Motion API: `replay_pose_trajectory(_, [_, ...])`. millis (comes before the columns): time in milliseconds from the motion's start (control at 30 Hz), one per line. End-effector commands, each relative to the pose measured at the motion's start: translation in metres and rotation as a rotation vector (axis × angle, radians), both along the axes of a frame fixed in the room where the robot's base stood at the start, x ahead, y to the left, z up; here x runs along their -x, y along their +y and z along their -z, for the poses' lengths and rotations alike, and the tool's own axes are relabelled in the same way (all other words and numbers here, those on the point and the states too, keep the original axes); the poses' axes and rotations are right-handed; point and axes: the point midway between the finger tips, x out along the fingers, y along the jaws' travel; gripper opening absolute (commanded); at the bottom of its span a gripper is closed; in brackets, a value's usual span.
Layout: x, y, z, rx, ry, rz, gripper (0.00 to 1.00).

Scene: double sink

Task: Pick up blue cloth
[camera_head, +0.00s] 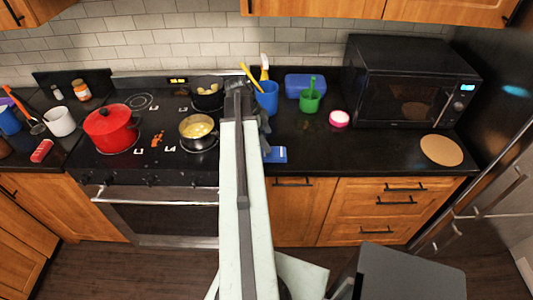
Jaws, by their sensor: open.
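A small flat blue thing (275,155), which looks like the blue cloth, lies at the front edge of the black counter, just right of the stove. My arm reaches up the middle of the picture and hides its left side. My gripper (262,122) is at the far end of the arm, above the counter near the blue thing and mostly hidden behind my arm. It is open, and nothing shows held in it. The gap between gripper and blue thing cannot be judged.
A blue cup with utensils (267,98), a green cup (309,100), a blue box (305,86) and a pink-white bowl (339,118) stand behind. A red pot (111,128) and a pan (198,131) are on the stove. A microwave (408,85) stands right. The right front counter is mostly clear.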

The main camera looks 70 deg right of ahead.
Motion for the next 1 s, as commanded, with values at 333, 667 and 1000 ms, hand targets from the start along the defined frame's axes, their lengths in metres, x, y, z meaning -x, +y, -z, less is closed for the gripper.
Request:
replay_pose_trajectory(333, [0.003,0.0,0.026,0.0,0.0,-0.012,0.85])
replay_pose_trajectory(667, [0.016,-0.001,0.074,0.0,0.0,-0.015,0.85])
replay_pose_trajectory(1000, [0.018,-0.001,0.071,0.0,0.0,-0.016,0.63])
